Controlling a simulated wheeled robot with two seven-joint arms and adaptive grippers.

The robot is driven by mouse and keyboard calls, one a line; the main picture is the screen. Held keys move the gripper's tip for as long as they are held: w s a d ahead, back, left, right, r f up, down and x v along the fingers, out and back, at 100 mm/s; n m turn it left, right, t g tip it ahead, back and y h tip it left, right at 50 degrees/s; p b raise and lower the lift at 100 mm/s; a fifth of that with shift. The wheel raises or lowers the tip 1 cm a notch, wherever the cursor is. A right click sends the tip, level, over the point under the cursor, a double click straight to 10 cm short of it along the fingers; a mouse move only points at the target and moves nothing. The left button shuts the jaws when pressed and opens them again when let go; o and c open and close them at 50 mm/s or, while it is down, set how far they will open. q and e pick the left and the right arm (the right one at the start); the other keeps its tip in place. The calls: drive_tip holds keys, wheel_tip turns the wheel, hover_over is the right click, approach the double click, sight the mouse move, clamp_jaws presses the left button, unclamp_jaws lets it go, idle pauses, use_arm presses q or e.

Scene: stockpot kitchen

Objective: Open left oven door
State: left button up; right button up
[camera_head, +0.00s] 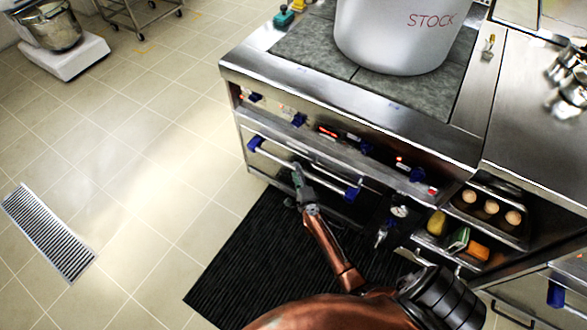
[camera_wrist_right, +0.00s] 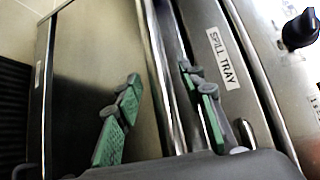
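The left oven door, a steel front below the stove's control panel, has a bar handle (camera_head: 270,153) with blue ends in the head view. My right gripper (camera_head: 297,172) is at the middle of this handle. In the right wrist view, the right gripper (camera_wrist_right: 160,78) is open. Its two green-padded fingers are on either side of the metal handle bar (camera_wrist_right: 160,60), with gaps visible. The door (camera_wrist_right: 85,60) looks shut. Most of its face is hidden from the head view by the steep angle and my arm. My left gripper is not in view.
A large stockpot (camera_head: 395,35) stands on the stove top. A dark mat (camera_head: 235,260) lies on the floor before the oven. Shelves with eggs (camera_head: 490,207) and food are at right. A spill tray label (camera_wrist_right: 222,58) is beside the handle.

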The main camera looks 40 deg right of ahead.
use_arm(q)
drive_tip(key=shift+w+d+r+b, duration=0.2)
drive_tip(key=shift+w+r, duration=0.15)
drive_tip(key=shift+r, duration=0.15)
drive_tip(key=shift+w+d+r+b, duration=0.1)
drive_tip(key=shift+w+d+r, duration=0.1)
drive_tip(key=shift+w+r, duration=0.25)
use_arm(e)
drive_tip(key=shift+x, duration=1.45)
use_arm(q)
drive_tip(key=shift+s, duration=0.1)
use_arm(e)
drive_tip(key=shift+s, duration=0.1)
clamp_jaws()
